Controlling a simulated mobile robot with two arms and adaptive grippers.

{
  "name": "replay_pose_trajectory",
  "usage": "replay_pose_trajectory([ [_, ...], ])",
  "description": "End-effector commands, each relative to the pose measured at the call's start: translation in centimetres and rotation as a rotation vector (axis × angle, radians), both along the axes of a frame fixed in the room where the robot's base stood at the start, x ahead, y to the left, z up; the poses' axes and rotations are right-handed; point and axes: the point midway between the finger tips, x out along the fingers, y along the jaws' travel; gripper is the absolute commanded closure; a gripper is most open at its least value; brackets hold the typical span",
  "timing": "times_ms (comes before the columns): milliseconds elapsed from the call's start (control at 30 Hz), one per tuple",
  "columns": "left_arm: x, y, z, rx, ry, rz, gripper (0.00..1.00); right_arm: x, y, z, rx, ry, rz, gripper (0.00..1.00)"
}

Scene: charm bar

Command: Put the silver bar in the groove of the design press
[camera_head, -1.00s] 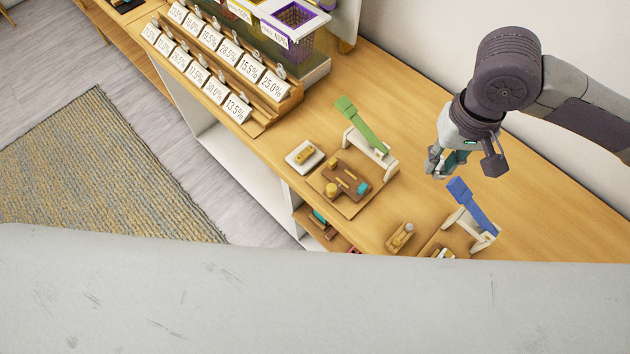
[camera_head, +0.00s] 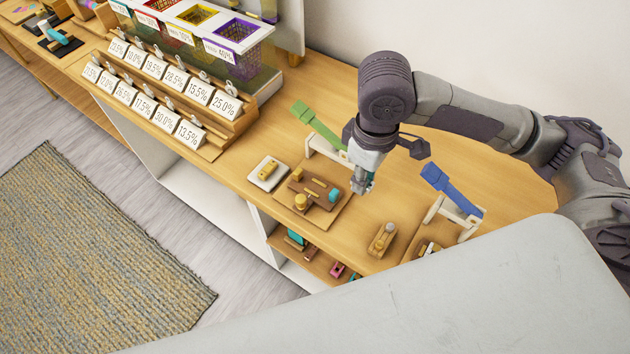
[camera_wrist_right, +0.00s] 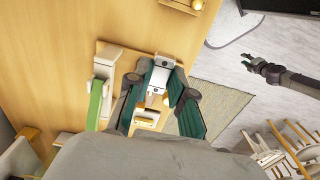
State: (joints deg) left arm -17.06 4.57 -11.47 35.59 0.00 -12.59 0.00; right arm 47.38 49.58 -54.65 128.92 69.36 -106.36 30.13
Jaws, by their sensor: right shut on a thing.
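My right gripper (camera_head: 362,188) is low over the right edge of the green-handled press, with its brown base (camera_head: 318,215) on the wooden bench. A blue-handled press (camera_head: 450,190) stands to its right; I cannot tell by marking which is the design press. In the right wrist view the teal fingers of the right gripper (camera_wrist_right: 160,88) are shut on a small silver piece (camera_wrist_right: 161,63), likely the silver bar. The groove is hard to make out. The green handle (camera_wrist_right: 96,104) is raised beside the fingers. My left gripper (camera_wrist_right: 262,68) is far off over the floor, apparently open and empty.
A white pad with a gold piece (camera_head: 268,173) lies left of the green-handled press. A small wooden block (camera_head: 382,240) stands between the presses. Price cards (camera_head: 187,133) and coloured bins (camera_head: 235,33) are further left. The bench behind the presses is clear.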

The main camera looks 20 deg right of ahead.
Motion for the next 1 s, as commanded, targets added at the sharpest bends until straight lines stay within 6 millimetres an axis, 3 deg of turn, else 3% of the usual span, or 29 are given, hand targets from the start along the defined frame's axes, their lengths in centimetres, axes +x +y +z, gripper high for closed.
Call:
replay_pose_trajectory([
  [300,-0.1,0.0,1.1,0.0,0.002,0.001,0.62,5.7,4.2,-4.0,0.001,0.002,0.003,1.0],
  [500,-0.1,0.0,1.5,0.001,0.003,0.001,0.62,8.2,6.0,-5.9,0.001,0.001,0.003,1.0],
  [1000,-0.3,0.0,2.4,0.001,0.004,0.001,0.62,8.7,6.3,-10.4,0.0,-0.001,0.003,1.0],
])
